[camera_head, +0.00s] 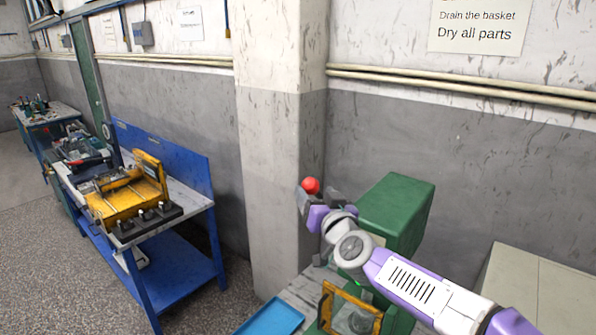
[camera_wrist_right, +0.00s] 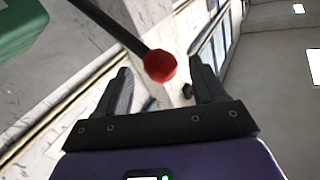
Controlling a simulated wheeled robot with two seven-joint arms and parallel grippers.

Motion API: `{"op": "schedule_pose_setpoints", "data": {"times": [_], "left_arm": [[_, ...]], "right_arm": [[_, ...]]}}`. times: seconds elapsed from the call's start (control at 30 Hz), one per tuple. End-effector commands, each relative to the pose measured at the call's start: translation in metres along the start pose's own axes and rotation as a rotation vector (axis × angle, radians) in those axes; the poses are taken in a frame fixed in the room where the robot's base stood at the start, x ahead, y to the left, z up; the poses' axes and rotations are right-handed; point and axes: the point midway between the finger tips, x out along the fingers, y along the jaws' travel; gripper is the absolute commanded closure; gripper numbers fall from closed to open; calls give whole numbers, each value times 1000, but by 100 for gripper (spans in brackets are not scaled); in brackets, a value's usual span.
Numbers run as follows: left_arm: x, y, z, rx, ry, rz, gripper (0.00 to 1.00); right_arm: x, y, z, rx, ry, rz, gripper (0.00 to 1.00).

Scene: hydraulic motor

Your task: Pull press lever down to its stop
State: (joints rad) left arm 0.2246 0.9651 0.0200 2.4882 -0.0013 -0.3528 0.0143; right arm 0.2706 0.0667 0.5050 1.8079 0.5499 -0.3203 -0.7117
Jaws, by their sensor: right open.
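The press lever ends in a red ball knob (camera_head: 311,185). In the right wrist view the knob (camera_wrist_right: 160,65) sits at the end of a dark rod (camera_wrist_right: 112,27) and lies between the fingers in the picture. My right gripper (camera_head: 306,200) is open, with its fingertips on either side of the knob; whether they touch it I cannot tell. The green press body (camera_head: 405,205) stands behind and right of my right wrist, and part of it shows in the right wrist view (camera_wrist_right: 18,25). My arm hides most of the lever in the head view. My left gripper is not in view.
A yellow frame (camera_head: 350,308) and a blue tray (camera_head: 272,318) are at the bottom, before the press. A blue workbench (camera_head: 180,265) with a yellow fixture (camera_head: 130,200) stands left. A wall pillar (camera_head: 280,130) rises behind the knob. A pale cabinet (camera_head: 535,290) is at right.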

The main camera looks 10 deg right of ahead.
Motion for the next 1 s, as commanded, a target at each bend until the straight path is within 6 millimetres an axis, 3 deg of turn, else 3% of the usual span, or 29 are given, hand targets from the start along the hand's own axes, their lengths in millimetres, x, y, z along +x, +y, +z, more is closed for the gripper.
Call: {"op": "schedule_pose_setpoints", "data": {"times": [0.6, 1.0], "left_arm": [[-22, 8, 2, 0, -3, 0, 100], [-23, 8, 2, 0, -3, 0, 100]], "right_arm": [[69, 0, -1, 2, 0, -1, 30], [74, 0, 0, 1, 1, 0, 32]]}}
